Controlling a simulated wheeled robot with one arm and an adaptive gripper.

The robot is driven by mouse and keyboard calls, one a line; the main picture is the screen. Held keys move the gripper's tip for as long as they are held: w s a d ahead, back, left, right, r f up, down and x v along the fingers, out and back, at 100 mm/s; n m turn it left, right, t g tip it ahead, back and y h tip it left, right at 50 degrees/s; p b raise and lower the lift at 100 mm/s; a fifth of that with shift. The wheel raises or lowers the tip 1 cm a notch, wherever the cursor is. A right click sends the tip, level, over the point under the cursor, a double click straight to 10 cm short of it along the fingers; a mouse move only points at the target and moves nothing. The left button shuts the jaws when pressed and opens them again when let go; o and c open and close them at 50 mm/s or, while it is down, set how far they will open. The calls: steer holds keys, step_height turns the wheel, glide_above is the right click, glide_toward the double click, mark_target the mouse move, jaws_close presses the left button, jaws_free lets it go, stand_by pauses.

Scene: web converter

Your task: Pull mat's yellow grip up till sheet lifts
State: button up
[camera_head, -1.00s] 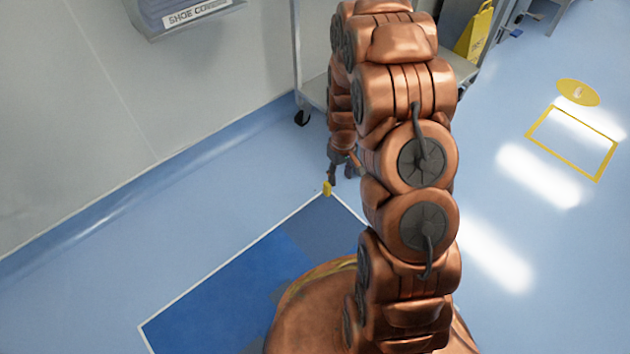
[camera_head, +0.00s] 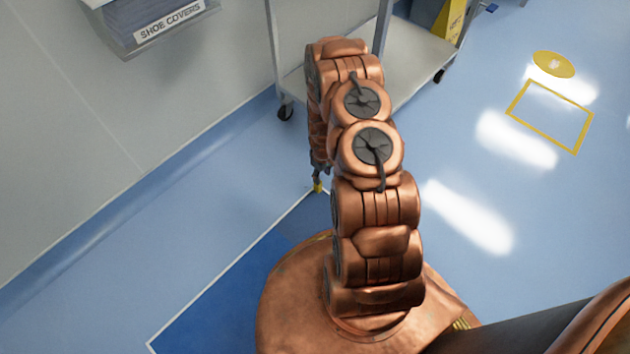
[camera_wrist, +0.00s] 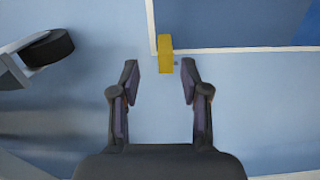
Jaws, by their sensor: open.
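The blue mat (camera_head: 225,295) with a white border lies flat on the floor, partly hidden by my base and arm. Its yellow grip (camera_head: 318,187) is a small tab at the far corner. In the wrist view the yellow grip (camera_wrist: 165,54) stands at the corner of the mat's white border (camera_wrist: 240,49). My gripper (camera_wrist: 160,70) is open and empty. The grip lies just beyond the fingertips, between their lines and a little right of the middle. In the head view my gripper is mostly hidden behind my arm, close to the grip.
A metal cart (camera_head: 420,70) on casters stands beyond the mat corner; a black caster (camera_wrist: 48,48) shows at left in the wrist view. A wall with a shoe covers holder (camera_head: 150,25) runs along the left. Open floor lies to the right.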

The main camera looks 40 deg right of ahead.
mark_target(320, 186)
steer(key=shift+w+a+f+b, duration=0.15)
steer(key=shift+f+b, duration=0.65)
steer(key=shift+f, duration=1.2)
steer(key=shift+a+f+b, duration=0.25)
steer(key=shift+f+b, duration=0.55)
steer(key=shift+f, duration=1.15)
steer(key=shift+c, duration=0.4)
jaws_close()
